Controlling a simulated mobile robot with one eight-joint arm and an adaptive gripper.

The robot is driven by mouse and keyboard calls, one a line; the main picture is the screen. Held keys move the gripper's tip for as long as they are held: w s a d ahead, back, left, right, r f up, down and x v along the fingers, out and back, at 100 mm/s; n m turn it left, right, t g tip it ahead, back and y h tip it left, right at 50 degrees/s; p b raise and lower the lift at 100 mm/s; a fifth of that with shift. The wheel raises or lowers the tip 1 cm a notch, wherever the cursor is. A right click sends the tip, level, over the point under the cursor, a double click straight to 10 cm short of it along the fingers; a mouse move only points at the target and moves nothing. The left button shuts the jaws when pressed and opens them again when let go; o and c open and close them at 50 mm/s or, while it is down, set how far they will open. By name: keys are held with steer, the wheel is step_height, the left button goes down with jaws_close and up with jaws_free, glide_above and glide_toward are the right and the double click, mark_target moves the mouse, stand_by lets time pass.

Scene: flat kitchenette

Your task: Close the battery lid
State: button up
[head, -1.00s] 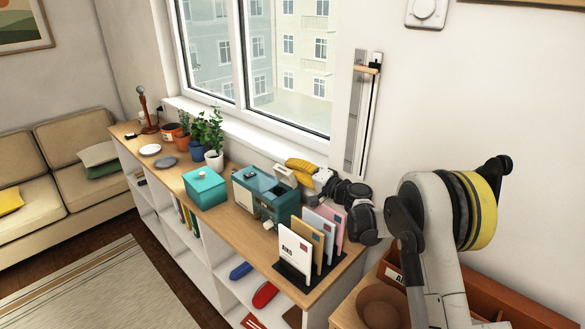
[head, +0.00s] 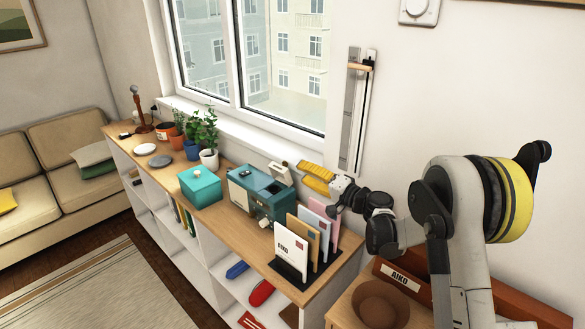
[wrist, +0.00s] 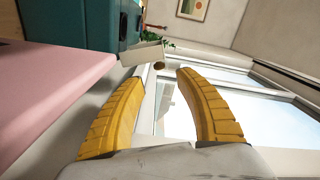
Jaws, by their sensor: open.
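A teal and cream box-shaped device (head: 262,194) stands on the shelf top below the window. A cream flap (head: 280,171), which looks like the battery lid, sticks up open at its back right corner. In the wrist view, the device's teal side (wrist: 100,22) is at the upper left, and the cream flap (wrist: 140,55) shows just beyond the left fingertip. My gripper (head: 305,172) has yellow fingers and is right of the flap, apart from it in the head view. In the wrist view, my gripper (wrist: 158,76) is open with nothing between its fingers. The battery compartment is hidden.
A rack of upright envelopes (head: 305,248) stands in front of my gripper; a pink one (wrist: 50,85) fills the wrist view's left. A turquoise box (head: 199,187) and potted plants (head: 208,158) stand farther left. The window sill (head: 265,150) runs close behind.

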steer(key=shift+v, duration=2.2)
